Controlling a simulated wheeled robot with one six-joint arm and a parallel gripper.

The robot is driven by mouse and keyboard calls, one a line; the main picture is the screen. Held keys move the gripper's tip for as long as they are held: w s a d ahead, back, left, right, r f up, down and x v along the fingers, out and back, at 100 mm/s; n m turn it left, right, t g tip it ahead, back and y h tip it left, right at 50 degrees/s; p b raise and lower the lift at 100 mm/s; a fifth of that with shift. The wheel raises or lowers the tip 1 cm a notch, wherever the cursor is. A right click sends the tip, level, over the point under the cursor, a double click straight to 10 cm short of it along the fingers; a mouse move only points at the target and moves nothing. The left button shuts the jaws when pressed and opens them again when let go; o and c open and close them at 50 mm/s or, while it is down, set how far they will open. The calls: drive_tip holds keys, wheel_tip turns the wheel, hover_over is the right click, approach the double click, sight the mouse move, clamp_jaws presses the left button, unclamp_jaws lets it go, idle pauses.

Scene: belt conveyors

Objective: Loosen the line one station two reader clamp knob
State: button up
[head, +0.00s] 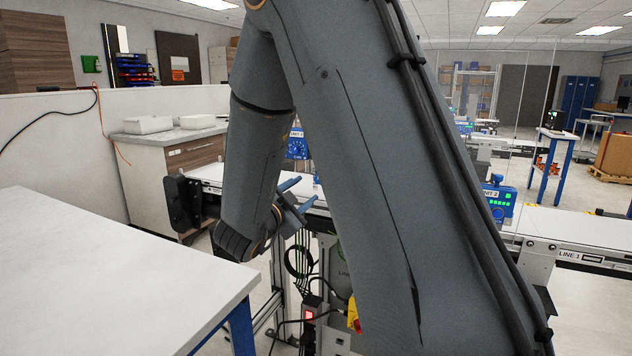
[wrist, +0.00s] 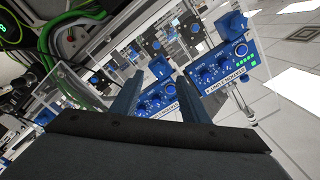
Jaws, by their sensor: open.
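My gripper (head: 297,194) is open and empty in the head view, low beside the line one conveyor (head: 590,232). In the wrist view its two dark fingers (wrist: 160,98) stand apart, pointing at blue control boxes. One blue box (wrist: 222,66) with dials and green lights is right of the fingers; another (wrist: 158,98) shows partly between them. Several blue knobs on dark mounts show beyond the fingertips, such as one knob (wrist: 195,28) and another knob (wrist: 95,79). I cannot tell which is the station two reader clamp knob. In the head view, a blue box marked 2 (head: 500,203) shows right of my arm.
A white table (head: 100,265) fills the lower left of the head view. A cabinet (head: 175,165) with white trays stands behind. Clear panels and green cables (wrist: 75,20) are near the gripper in the wrist view. My arm hides much of the conveyor.

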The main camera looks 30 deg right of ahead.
sight(316, 181)
drive_tip(key=p+x, duration=0.1)
drive_tip(key=x, duration=0.3)
drive_tip(key=p+x, duration=0.1)
drive_tip(key=x, duration=0.2)
drive_tip(key=shift+d+r, duration=0.2)
drive_tip(key=shift+d, duration=0.3)
clamp_jaws()
